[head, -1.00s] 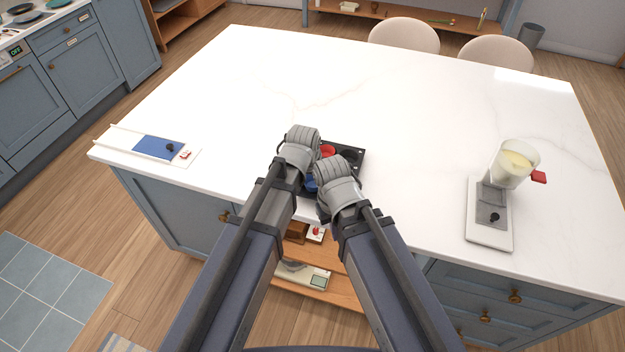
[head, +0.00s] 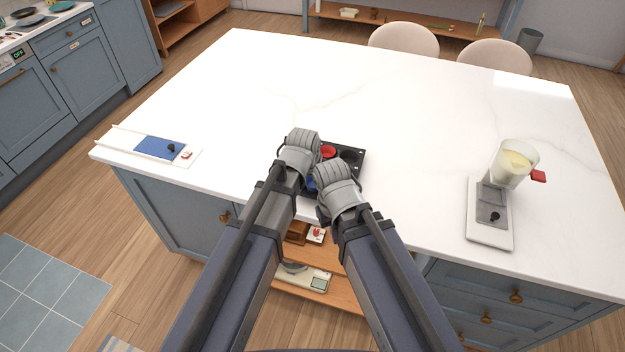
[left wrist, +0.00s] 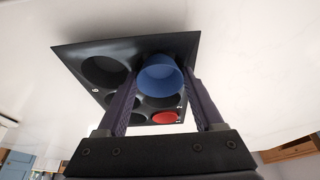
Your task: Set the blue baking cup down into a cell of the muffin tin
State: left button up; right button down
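The dark muffin tin (head: 358,153) lies near the front edge of the white counter, partly covered by my grippers. The left wrist view shows its rim and round cells (left wrist: 75,50). The blue baking cup (left wrist: 160,80) is between the fingertips of my left gripper (left wrist: 160,76), which appear to touch its sides. The cup is over the tin; I cannot tell how far it sits in a cell. A bit of blue also shows in the head view (head: 311,183). My right gripper (head: 335,182) is close beside the left one, over the tin's front; its fingers are hidden.
A red cup (head: 328,151) sits in another cell of the tin. A blue-and-white board (head: 158,147) lies at the counter's left. A scale-like device (head: 490,225) and a jug with yellow contents (head: 513,163) stand at the right. The counter behind the tin is clear.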

pick_arm(q)
jog(key=o, duration=0.3)
jog(key=shift+s+f+g, duration=0.3)
jog(key=shift+s+f, duration=0.3)
jog(key=shift+s, duration=0.1)
jog(key=shift+o, duration=0.2)
jog(key=shift+w+r+p, duration=0.1)
jog(key=shift+r+p, duration=0.45)
jog(key=shift+p, duration=0.25)
jog(key=p+v, duration=0.7)
jog(key=shift+w+r, duration=0.2)
jog(key=shift+r, duration=0.15)
pick_arm(e)
notch_tip(320, 180, up, 8)
jog(key=w, duration=0.1)
jog(key=shift+d+f, duration=0.15)
jog(key=shift+f, duration=0.1)
